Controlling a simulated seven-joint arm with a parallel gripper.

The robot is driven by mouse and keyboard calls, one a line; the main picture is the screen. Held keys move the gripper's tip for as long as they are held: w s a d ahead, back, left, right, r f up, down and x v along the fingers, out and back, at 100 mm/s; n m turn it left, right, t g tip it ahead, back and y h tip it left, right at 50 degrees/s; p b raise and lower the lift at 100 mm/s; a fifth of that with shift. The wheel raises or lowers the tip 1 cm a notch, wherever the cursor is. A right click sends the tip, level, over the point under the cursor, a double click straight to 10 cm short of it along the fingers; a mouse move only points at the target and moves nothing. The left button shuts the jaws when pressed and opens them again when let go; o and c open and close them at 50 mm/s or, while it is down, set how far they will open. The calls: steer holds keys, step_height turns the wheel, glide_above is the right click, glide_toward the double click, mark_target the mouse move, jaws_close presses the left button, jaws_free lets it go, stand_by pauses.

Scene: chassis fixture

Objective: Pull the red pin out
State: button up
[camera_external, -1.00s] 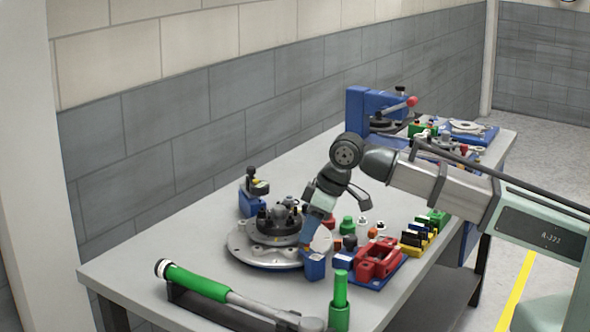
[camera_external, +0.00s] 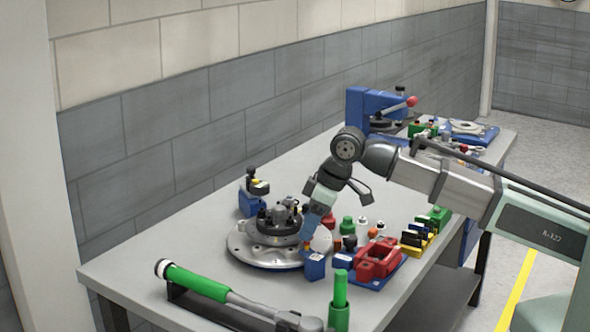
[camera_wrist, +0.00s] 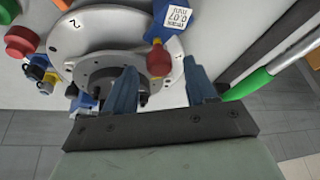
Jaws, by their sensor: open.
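The red pin shows in the wrist view as a rounded red knob (camera_wrist: 158,61) with a yellow part behind it, beside a blue block (camera_wrist: 166,18) with a white printed label. My gripper (camera_wrist: 160,72) is open. Its two blue fingers stand to either side of the knob in that picture, with nothing visibly held between them. In the external view my gripper (camera_external: 308,236) points down at the near right edge of the round metal fixture (camera_external: 243,249), just above the blue block (camera_external: 315,267). The pin is mostly hidden by the fingers there.
A dark hub (camera_external: 278,222) with several knobs stands on the fixture. A red part on a blue tray (camera_external: 378,262) and several small coloured parts lie to the right. A green-handled tool (camera_external: 198,283) and a green cylinder (camera_external: 340,292) are in front.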

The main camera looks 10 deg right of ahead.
steer(key=v, duration=1.3)
steer(key=shift+d+r, duration=0.1)
steer(key=shift+d, duration=0.05)
